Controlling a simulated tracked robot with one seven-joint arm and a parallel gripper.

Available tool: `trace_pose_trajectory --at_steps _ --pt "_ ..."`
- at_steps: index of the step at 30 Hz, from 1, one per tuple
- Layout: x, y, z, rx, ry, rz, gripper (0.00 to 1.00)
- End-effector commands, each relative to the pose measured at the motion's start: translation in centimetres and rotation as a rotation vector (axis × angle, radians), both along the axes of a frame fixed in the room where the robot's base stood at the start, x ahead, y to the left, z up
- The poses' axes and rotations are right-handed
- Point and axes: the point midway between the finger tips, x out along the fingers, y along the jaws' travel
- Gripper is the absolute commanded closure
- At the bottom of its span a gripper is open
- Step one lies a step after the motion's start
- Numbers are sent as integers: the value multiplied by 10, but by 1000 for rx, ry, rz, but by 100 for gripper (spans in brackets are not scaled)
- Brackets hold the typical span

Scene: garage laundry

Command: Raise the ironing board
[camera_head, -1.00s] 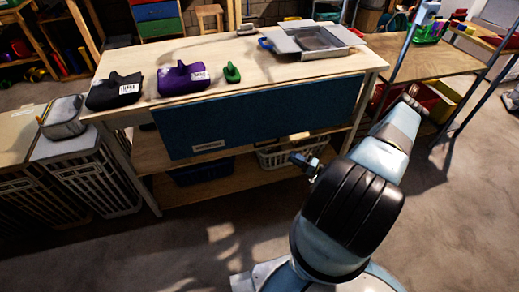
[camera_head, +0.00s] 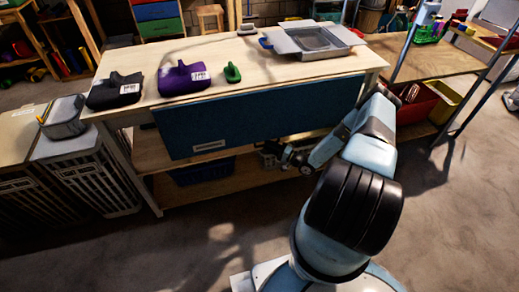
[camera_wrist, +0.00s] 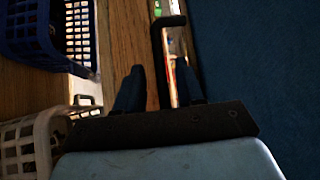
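The ironing board is most likely the dark blue panel (camera_head: 270,110) hanging folded down against the front of the workbench. A pale label sits near its lower left edge. In the wrist view its blue face (camera_wrist: 260,70) fills the right side. My gripper (camera_head: 283,157) is low in front of the bench, near the panel's lower edge. In the wrist view my gripper (camera_wrist: 160,85) is open, with two dark fingers apart. A black bracket or handle (camera_wrist: 157,50) lies just ahead of the fingers, beside the blue panel. I cannot tell whether the fingers touch it.
The workbench top (camera_head: 235,60) holds a black iron-like item (camera_head: 115,92), a purple one (camera_head: 184,80), a small green one (camera_head: 232,73) and a grey tray (camera_head: 312,42). The floor in front is clear.

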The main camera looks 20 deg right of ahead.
Motion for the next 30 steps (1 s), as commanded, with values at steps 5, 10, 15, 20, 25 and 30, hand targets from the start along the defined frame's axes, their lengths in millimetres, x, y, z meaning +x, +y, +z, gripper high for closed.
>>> trace_pose_trajectory --at_steps 5,10,15,20,25,30 --pt "2 1 0 -1 1 -1 62" --pt "1 1 0 -1 1 -1 64" --pt "1 1 0 -1 1 -1 80" --pt "1 1 0 -1 1 -1 96" --pt "1 1 -1 -1 2 -1 100" --pt "1 1 -1 -1 3 -2 100"
